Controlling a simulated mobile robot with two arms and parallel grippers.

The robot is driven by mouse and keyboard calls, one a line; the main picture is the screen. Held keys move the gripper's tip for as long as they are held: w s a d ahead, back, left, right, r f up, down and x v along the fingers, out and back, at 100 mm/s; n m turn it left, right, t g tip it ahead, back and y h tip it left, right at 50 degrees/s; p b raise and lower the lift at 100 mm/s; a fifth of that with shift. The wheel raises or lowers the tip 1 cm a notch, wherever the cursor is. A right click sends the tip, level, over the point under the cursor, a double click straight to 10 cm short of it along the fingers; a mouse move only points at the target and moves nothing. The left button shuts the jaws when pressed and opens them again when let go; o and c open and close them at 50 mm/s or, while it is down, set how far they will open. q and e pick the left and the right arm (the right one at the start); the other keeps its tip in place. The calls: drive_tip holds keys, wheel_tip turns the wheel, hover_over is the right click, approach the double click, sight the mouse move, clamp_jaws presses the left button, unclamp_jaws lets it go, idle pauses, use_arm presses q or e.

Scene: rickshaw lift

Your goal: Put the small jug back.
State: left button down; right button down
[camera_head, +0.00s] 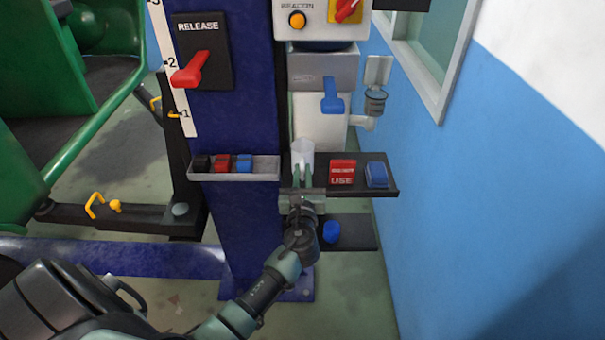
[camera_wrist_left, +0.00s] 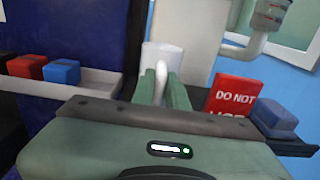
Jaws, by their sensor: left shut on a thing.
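The small jug (camera_head: 302,152) is white and stands upright at the left end of a dark shelf (camera_head: 390,187) on the blue column. My left gripper (camera_head: 302,173) comes from below in front of it, with its fingers shut on the jug's handle. In the left wrist view the white jug (camera_wrist_left: 163,57) and its curved handle show between my green fingers (camera_wrist_left: 161,92). I cannot tell whether the jug's base touches the shelf. My right gripper is not in view.
A red "do not use" sign (camera_head: 342,173) and a blue block (camera_head: 376,174) sit right of the jug. A grey tray (camera_head: 262,168) with black, red and blue blocks is at left. Above are a blue-handled tap (camera_head: 332,96) and a red release lever (camera_head: 192,70).

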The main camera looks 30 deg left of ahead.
use_arm(q)
drive_tip(key=c, duration=1.4)
unclamp_jaws()
drive_tip(key=shift+f, duration=0.1)
